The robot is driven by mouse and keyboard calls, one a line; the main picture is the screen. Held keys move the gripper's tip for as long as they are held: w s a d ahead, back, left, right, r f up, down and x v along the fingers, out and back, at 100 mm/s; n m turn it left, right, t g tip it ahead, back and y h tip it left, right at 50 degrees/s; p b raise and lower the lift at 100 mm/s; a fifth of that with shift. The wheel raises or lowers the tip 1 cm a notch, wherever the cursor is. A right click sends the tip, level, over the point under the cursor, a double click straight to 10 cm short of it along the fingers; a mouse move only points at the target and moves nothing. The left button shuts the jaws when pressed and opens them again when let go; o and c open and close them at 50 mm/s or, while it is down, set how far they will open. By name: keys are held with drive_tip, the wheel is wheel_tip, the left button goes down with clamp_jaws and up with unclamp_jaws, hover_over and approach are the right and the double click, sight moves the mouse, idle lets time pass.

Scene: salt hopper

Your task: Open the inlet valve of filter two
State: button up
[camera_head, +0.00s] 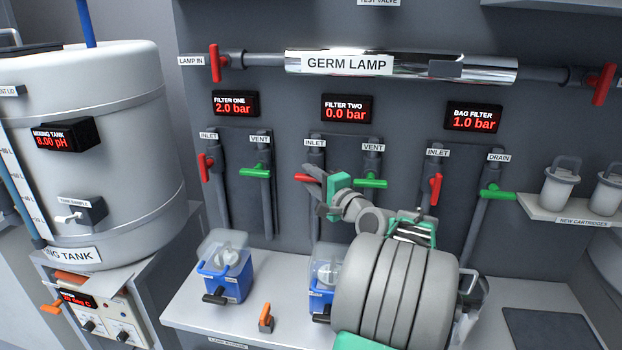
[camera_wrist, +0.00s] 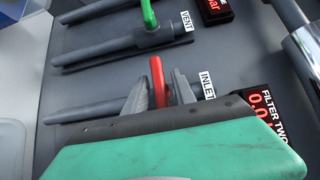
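The red handle of the filter two inlet valve (camera_head: 306,179) lies about crosswise to its grey upright pipe, below the INLET label. The filter two display (camera_head: 346,109) reads 0.0 bar. My gripper (camera_head: 322,185) is at this handle and partly covers the valve. In the wrist view, which is turned sideways, the red handle (camera_wrist: 158,80) stands between my two grey fingertips (camera_wrist: 160,92). The fingers are apart, one on each side, with small gaps seeming to show. The INLET label (camera_wrist: 207,85) is beside it.
The green filter two vent handle (camera_head: 370,183) is just right of my gripper. Filter one's red inlet handle (camera_head: 205,167) and green vent handle (camera_head: 255,170) are to the left. Blue filter housings (camera_head: 224,268) and an orange-handled item (camera_head: 266,318) stand on the bench below.

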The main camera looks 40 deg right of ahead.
clamp_jaws()
drive_tip(key=shift+r+g+p, duration=0.1)
drive_tip(key=shift+g+p, duration=0.2)
drive_tip(key=shift+p, duration=0.15)
drive_tip(key=shift+r+n+g+p, duration=0.15)
drive_tip(key=shift+n+g+p, duration=0.55)
drive_tip(key=shift+n+p, duration=0.2)
drive_tip(key=shift+n+g+h+p, duration=0.3)
drive_tip(key=shift+n+g+p, duration=0.65)
drive_tip(key=shift+g, duration=0.25)
drive_tip(key=n+g, duration=0.1)
drive_tip(key=n+g+h, duration=0.1)
drive_tip(key=g, duration=0.1)
drive_tip(key=n+g+h, duration=0.1)
drive_tip(key=shift+w+a+f, duration=0.1)
drive_tip(key=shift+f, duration=0.15)
drive_tip(key=n+g+h, duration=0.1)
drive_tip(key=g, duration=0.1)
drive_tip(key=shift+n+g, duration=0.25)
drive_tip(key=shift+g, duration=0.05)
drive_tip(key=shift+n+g+h+p, duration=0.4)
drive_tip(key=shift+g+h, duration=0.2)
drive_tip(key=shift+o, duration=0.8)
unclamp_jaws()
